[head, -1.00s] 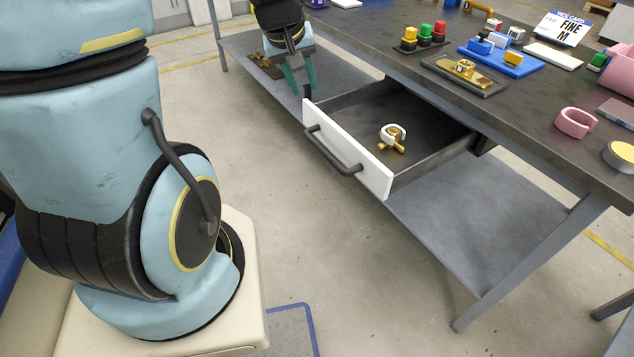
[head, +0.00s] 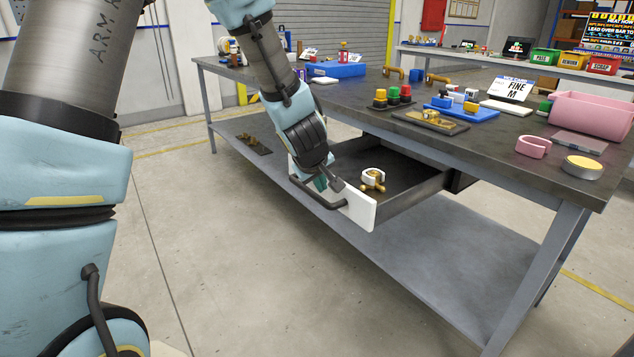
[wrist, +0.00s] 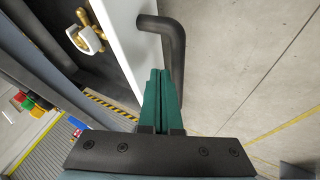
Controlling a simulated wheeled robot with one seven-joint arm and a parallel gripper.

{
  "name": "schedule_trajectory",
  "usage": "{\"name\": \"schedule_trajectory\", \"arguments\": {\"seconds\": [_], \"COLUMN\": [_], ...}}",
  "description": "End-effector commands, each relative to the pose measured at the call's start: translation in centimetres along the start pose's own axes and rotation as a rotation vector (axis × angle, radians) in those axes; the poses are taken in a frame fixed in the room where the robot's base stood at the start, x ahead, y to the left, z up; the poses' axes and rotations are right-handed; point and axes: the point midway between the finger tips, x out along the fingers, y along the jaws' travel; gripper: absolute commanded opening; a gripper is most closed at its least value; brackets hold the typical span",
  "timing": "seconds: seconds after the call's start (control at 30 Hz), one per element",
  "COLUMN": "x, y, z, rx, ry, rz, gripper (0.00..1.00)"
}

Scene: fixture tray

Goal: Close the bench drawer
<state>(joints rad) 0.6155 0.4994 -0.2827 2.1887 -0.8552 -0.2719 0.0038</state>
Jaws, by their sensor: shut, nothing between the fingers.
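The bench drawer stands open under the bench top, with its white front (head: 358,212) pulled out toward me. A dark bar handle (head: 318,198) runs along the front; it also shows in the wrist view (wrist: 176,60). My gripper (head: 320,184) is at the left part of the drawer front, by the handle. Its green fingers (wrist: 161,72) are shut and empty. In the wrist view their tips appear between the white front and the handle bar; I cannot tell whether they touch either. A brass fitting with a white ring (head: 373,180) lies in the drawer.
The bench top (head: 470,140) carries colored buttons (head: 392,95), a blue tray (head: 466,109), a pink ring (head: 533,147) and a pink bin (head: 590,118). A lower shelf (head: 430,250) runs under the drawer. The floor in front is clear.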

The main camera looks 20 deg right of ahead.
Motion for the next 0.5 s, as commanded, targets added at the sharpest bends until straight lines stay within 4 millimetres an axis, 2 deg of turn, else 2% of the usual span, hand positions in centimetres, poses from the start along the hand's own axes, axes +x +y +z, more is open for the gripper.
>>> {"name": "schedule_trajectory", "arguments": {"seconds": [0.03, 0.2, 0.5], "x": [1.0, 2.7, 3.3], "y": [-0.1, 0.0, 0.0], "z": [0.1, 0.0, 0.0], "rx": [-0.002, 0.000, 0.000], "ry": [-0.001, -0.001, 0.000], "rz": [-0.002, 0.000, 0.000], "gripper": [0.00, 0.00, 0.00]}}
